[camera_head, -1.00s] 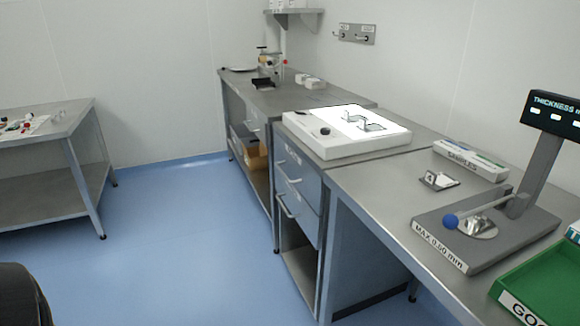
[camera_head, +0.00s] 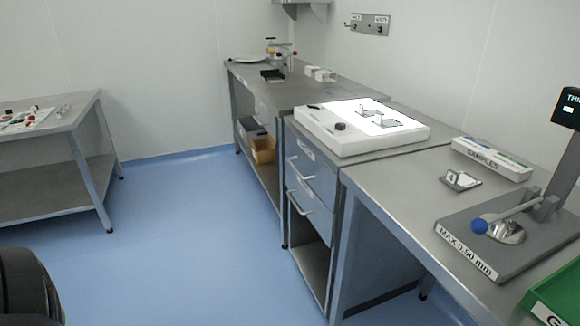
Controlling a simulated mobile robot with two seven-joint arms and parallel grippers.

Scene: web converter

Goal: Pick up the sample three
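A white box labelled SAMPLES (camera_head: 491,158) stands at the back of the right-hand bench, with thin coloured strips in it. I cannot tell which of its contents is sample three. A small metal holder with a number card (camera_head: 460,180) stands in front of it; the card seems to read 4. A lit white panel (camera_head: 350,143) on the middle bench carries two small metal pieces with handles (camera_head: 388,119); no number is readable on them. Neither of my grippers is in view. A dark part at the lower left seems to be mine.
A thickness gauge (camera_head: 467,260) with a blue knob, marked MAX 0.50 mm, and a green tray (camera_head: 556,300) occupy the right bench. A side table (camera_head: 75,117) stands at left. The blue floor (camera_head: 190,235) between is clear.

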